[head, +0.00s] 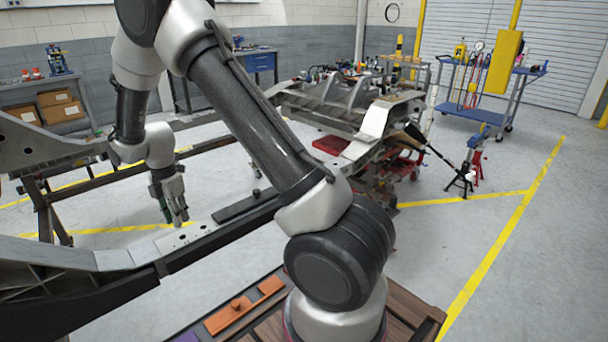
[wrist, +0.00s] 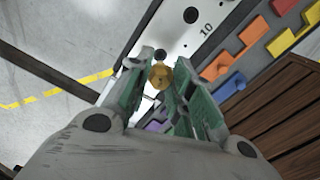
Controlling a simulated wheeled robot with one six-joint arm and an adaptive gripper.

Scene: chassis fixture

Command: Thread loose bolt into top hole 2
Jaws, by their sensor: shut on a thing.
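My gripper (head: 176,218) hangs fingers-down beside the long chassis rail (head: 178,243), in the middle left of the head view. In the wrist view its green-padded fingers (wrist: 158,88) are shut on a brass-coloured bolt (wrist: 161,77), seen end-on between the fingertips. The rail's pale plate (wrist: 180,38) passes beyond the fingertips, with the number 10 printed on it and a dark round hole (wrist: 191,15). Another dark round spot (wrist: 160,54) shows just past the bolt. I cannot tell whether the bolt touches the plate. The bolt is not distinguishable in the head view.
Coloured holders lie beside the rail: orange (wrist: 222,66), yellow (wrist: 288,40) and blue (wrist: 256,27). A brown slatted wooden surface (wrist: 283,108) is near them. An orange holder (head: 228,316) also shows in the head view. A blue cart (head: 480,108) stands far back right.

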